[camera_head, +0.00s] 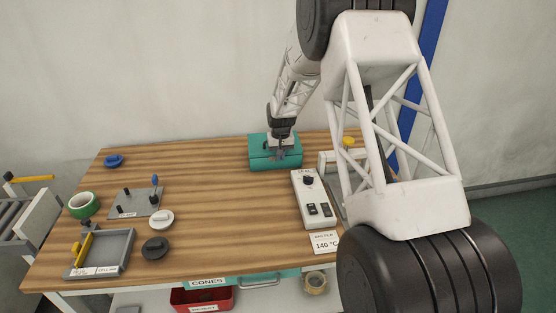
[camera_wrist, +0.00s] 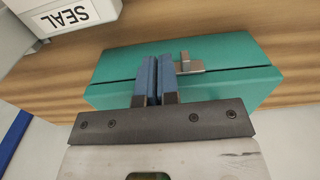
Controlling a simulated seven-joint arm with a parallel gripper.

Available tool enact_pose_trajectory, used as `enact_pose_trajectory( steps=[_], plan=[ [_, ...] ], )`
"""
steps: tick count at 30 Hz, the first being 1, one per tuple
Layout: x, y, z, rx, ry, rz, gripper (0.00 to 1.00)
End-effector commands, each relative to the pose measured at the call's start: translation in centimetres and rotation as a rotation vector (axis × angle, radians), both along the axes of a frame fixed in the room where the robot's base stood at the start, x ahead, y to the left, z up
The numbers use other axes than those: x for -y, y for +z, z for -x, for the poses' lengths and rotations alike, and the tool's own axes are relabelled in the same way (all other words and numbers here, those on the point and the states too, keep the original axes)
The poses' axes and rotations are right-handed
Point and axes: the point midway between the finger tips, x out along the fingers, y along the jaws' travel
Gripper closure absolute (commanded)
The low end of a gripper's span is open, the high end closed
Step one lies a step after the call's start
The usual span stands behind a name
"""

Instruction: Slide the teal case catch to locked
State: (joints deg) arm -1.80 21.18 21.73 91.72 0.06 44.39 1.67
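The teal case (camera_head: 262,162) stands at the back of the table, and its lid seam runs across it in the wrist view (camera_wrist: 225,48). The catch (camera_wrist: 187,65) is a small grey metal piece with a raised tab, on the case near the seam. My gripper (camera_head: 279,152) is down at the case. In the wrist view its two blue fingers (camera_wrist: 157,62) are together with only a thin gap and nothing visible between them. They are just left of the catch's tab; I cannot tell whether they touch it. In the head view my gripper hides the catch.
A white control box marked SEAL (camera_wrist: 62,14) stands close to the case, with a knob and switches in the head view (camera_head: 312,198). A grey plate with pegs (camera_head: 140,203), green tape roll (camera_head: 84,205) and grey tray (camera_head: 102,255) are at left. The table's middle is clear.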

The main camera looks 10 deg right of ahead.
Motion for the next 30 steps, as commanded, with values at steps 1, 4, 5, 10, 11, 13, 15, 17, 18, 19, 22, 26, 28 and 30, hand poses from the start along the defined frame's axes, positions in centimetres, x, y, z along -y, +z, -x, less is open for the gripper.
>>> enact_pose_trajectory(
  steps=[1,4,5,10,11,13,15,17,18,19,22,26,28,30],
  plan=[
    [0.34,-2.48,1.1,-0.034,-0.001,0.002,1.0],
    [0.68,-2.47,1.11,-0.034,-0.002,0.002,1.0],
    [0.78,-2.47,1.11,-0.034,-0.002,0.002,1.0],
    [1.18,-2.46,1.12,-0.034,-0.002,0.002,1.0],
    [1.21,-2.46,1.12,-0.034,-0.002,0.002,1.0],
    [1.27,-2.46,1.12,-0.034,-0.002,0.002,1.0],
    [1.28,-2.46,1.13,-0.034,-0.002,0.002,1.0],
    [1.27,-2.46,1.13,-0.034,-0.002,0.002,1.0],
    [1.27,-2.46,1.13,-0.034,-0.002,0.002,1.0],
    [1.27,-2.46,1.13,-0.034,-0.002,0.002,1.0],
    [1.26,-2.45,1.13,-0.034,-0.002,0.002,1.0],
    [1.25,-2.26,1.13,-0.034,-0.002,0.002,1.0],
    [1.24,-2.03,1.11,-0.034,-0.002,0.002,1.0],
    [1.23,-1.7,1.11,-0.034,-0.002,0.002,1.0]
  ],
)
